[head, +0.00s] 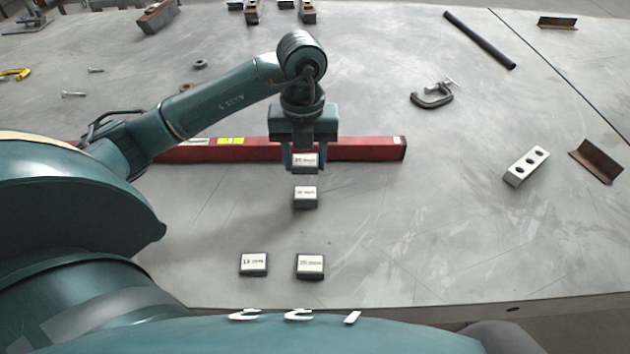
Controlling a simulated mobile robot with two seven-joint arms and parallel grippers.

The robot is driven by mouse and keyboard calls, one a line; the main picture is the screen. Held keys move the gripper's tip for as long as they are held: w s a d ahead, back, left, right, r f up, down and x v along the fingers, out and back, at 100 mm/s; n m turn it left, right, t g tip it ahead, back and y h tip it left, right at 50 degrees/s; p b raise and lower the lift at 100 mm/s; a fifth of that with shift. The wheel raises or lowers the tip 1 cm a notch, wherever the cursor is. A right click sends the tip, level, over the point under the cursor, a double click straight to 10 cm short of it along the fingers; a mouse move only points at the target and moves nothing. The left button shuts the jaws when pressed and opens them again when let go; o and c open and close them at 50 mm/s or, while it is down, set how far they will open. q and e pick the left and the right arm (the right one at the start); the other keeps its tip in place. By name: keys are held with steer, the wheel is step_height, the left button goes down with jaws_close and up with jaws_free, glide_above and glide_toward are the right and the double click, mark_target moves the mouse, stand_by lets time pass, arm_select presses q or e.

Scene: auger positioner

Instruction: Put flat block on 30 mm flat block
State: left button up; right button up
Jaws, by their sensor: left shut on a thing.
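My left gripper (305,160) points down, with its fingers shut on a small flat block (305,163) with a pale labelled face. Just below it in the picture is another flat block (305,197), dark-sided with a pale labelled top; its label is too small to read surely. A gap shows between the two blocks. I cannot tell how high the held block is above the table. Two more labelled flat blocks, a left one (253,263) and a right one (310,266), lie nearer the table's front edge. My right gripper is not in view.
A long red level (365,148) lies behind the gripper. The table (440,230) is clear right of the blocks.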

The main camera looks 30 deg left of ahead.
mark_target(306, 195)
arm_select(q)
steer(key=shift+f, duration=3.55)
steer(key=shift+f, duration=0.2)
steer(key=o, duration=1.2)
steer(key=shift+r, duration=0.1)
steer(key=shift+r, duration=0.6)
step_height(306, 195, up, 11)
steer(key=shift+r, duration=0.1)
steer(key=shift+s, duration=0.15)
